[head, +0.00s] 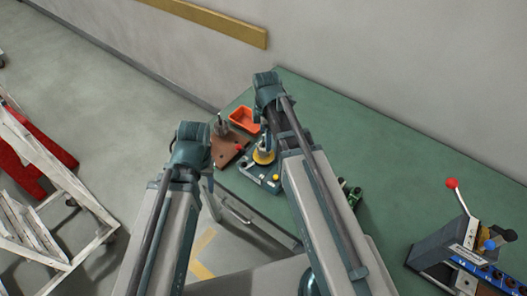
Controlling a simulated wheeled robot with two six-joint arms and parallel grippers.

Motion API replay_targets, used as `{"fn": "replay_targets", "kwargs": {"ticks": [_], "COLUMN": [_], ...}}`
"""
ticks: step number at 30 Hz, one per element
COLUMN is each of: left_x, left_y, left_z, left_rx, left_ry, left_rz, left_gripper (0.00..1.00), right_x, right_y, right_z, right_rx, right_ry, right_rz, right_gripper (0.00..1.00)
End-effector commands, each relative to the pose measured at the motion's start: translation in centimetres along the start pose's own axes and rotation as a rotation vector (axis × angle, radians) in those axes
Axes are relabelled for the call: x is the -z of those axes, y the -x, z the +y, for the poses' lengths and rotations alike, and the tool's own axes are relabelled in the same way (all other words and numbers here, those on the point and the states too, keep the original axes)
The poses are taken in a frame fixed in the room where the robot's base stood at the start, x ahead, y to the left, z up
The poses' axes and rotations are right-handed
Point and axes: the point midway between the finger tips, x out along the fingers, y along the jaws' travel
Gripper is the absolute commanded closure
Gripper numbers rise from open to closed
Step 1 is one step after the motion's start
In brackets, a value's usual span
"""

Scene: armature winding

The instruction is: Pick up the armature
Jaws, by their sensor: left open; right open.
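A small grey upright piece (220,126), possibly the armature, stands at the brown board (227,149) on the bench's left end. My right gripper (262,125) points down above the dark fixture, open, partly hidden by my arm. Neither shows anything held.
An orange bin (244,119) sits behind the board. The green bench (380,160) is clear along the wall. A red-knobbed lever device (455,235) and a blue rack (490,272) stand at the right. Small green parts (353,195) lie beside my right arm. A white ladder-like frame (50,190) is on the floor.

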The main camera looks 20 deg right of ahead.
Motion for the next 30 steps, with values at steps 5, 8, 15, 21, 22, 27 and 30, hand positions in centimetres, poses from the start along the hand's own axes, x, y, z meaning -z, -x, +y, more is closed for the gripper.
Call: {"fn": "replay_targets", "kwargs": {"ticks": [5, 8, 15, 21, 22, 27, 30], "left_x": [0.0, 0.1, 0.3, 0.3, 0.3, 0.3, 0.3], "left_y": [-0.7, -1.8, -4.8, -5.2, -5.1, -5.0, -5.0], "left_z": [0.1, 0.2, 0.5, 0.5, 0.5, 0.5, 0.5], "left_rx": [0.000, 0.000, 0.000, 0.000, 0.000, 0.000, 0.000], "left_ry": [0.000, 0.001, 0.001, 0.001, 0.001, 0.001, 0.001], "left_rz": [0.000, 0.000, 0.000, 0.000, 0.000, 0.000, 0.000], "left_gripper": [0.50, 0.50, 0.50, 0.50, 0.50, 0.50, 0.50], "right_x": [0.1, 0.3, 0.6, 0.5, 0.5, 0.5, 0.5], "right_y": [-0.7, -1.8, -4.8, -5.2, -5.2, -5.1, -5.1], "right_z": [0.1, 0.1, 0.2, 0.3, 0.3, 0.3, 0.3], "right_rx": [0.000, 0.000, 0.000, 0.000, 0.000, 0.000, 0.000], "right_ry": [0.000, 0.001, 0.000, 0.000, 0.000, 0.000, 0.000], "right_rz": [0.000, 0.000, 0.000, 0.000, 0.000, 0.000, 0.000], "right_gripper": [0.03, 0.03, 0.03, 0.03, 0.03, 0.12, 0.30]}}
